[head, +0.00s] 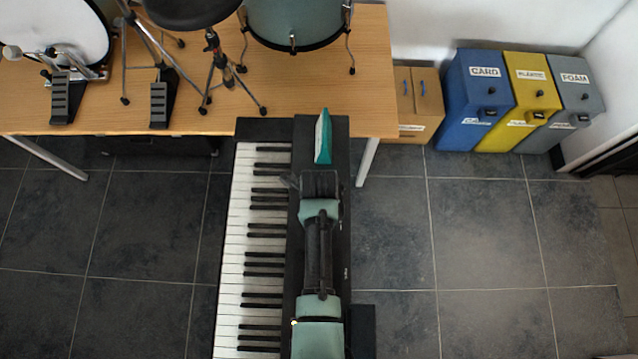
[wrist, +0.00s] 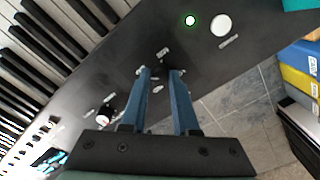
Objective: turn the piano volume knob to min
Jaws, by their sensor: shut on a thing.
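The piano (head: 240,225) stands in the middle of the head view, with its keys to the left of a long black panel. My gripper reaches down onto this panel; my arm hides much of the panel in the head view. In the wrist view, the two blue fingers of my gripper (wrist: 161,75) point at the panel (wrist: 225,60), with a narrow gap between them. They are shut on the volume knob, which the tips mostly hide. Small white labels lie around the tips, too small to read. The knob's pointing direction cannot be told.
A green-ringed light (wrist: 190,20) and a round white button (wrist: 221,25) lie farther along the panel. A dark control (wrist: 107,112) is nearer. Bins (head: 478,95) stand at right; a wooden table (head: 200,115) lies behind.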

